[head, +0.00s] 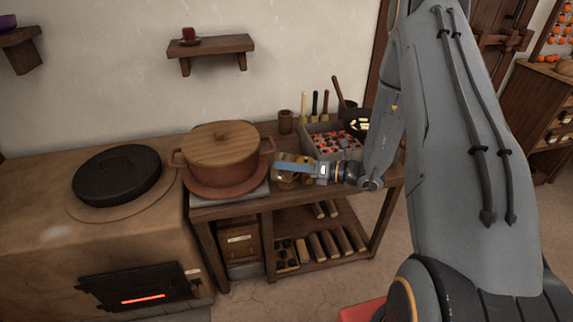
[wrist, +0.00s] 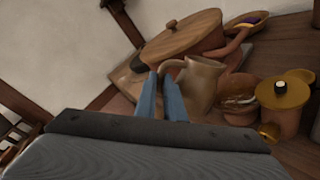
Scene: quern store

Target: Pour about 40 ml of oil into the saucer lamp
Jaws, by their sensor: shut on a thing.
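My gripper (head: 284,167) reaches over the wooden table from the right, beside the large pot. In the wrist view its two blue fingers (wrist: 161,85) are shut on the handle side of a tan jug (wrist: 203,82). The jug looks tilted in this rolled view, so I cannot tell its true lean. Its contents are hidden. In the head view the fingers cover most of the jug. I cannot pick out the saucer lamp for certain; a small shallow dish (wrist: 232,26) with something purple shows at the upper right of the wrist view.
A lidded clay pot (head: 222,158) stands left of my gripper. A brown cup (wrist: 238,97) and a yellow-lidded jar (wrist: 284,98) stand close beside the jug. A box of glowing coals (head: 330,140) lies behind. The stove (head: 50,235) is at left.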

